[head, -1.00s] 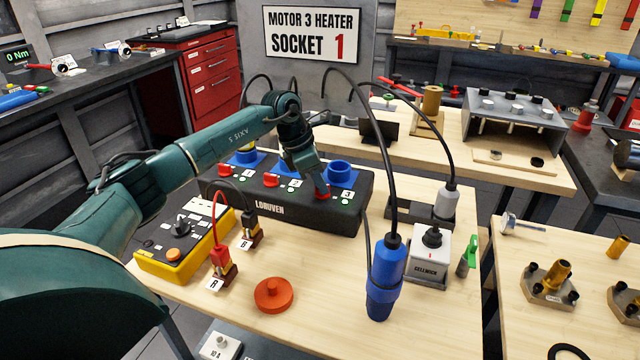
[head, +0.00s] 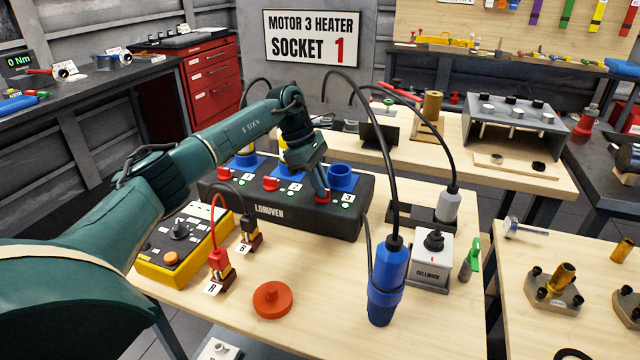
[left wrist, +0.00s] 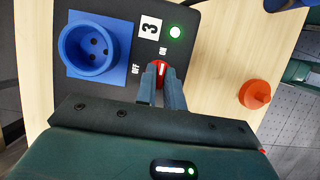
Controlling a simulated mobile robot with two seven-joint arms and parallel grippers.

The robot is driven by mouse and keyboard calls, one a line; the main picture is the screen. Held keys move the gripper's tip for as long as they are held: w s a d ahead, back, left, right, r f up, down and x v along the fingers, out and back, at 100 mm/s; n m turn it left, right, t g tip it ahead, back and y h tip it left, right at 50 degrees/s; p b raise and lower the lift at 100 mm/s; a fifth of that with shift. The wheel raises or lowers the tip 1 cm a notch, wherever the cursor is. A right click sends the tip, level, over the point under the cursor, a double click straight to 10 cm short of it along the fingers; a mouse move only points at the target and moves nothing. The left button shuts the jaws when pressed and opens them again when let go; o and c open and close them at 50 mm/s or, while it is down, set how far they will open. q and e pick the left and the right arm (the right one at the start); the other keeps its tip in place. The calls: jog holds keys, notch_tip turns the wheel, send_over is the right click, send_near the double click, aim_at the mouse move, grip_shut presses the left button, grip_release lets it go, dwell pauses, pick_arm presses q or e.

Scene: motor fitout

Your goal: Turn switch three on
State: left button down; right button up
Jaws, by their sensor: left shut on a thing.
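The black LDHUVEN socket box (head: 275,222) stands on the wooden table with red switches numbered along its top. Switch three, a red knob, shows in the left wrist view (left wrist: 160,69) beside the label 3, a blue socket (left wrist: 92,48) and OFF and ON marks. Its white pointer line is in line with the ON side, as far as I can tell. My right gripper is not in view.
A blue plug (head: 386,282) hangs or stands at the right front of the box. An orange-red disc (head: 272,299), a yellow tester (head: 185,248) and a white CELLWICH box (head: 431,262) share the table. Bare wood lies between the disc and blue plug.

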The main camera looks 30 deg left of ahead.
pick_arm(q)
jog(key=c, duration=1.5)
grip_release()
jog(key=v, duration=1.3)
jog(key=shift+r, duration=0.1)
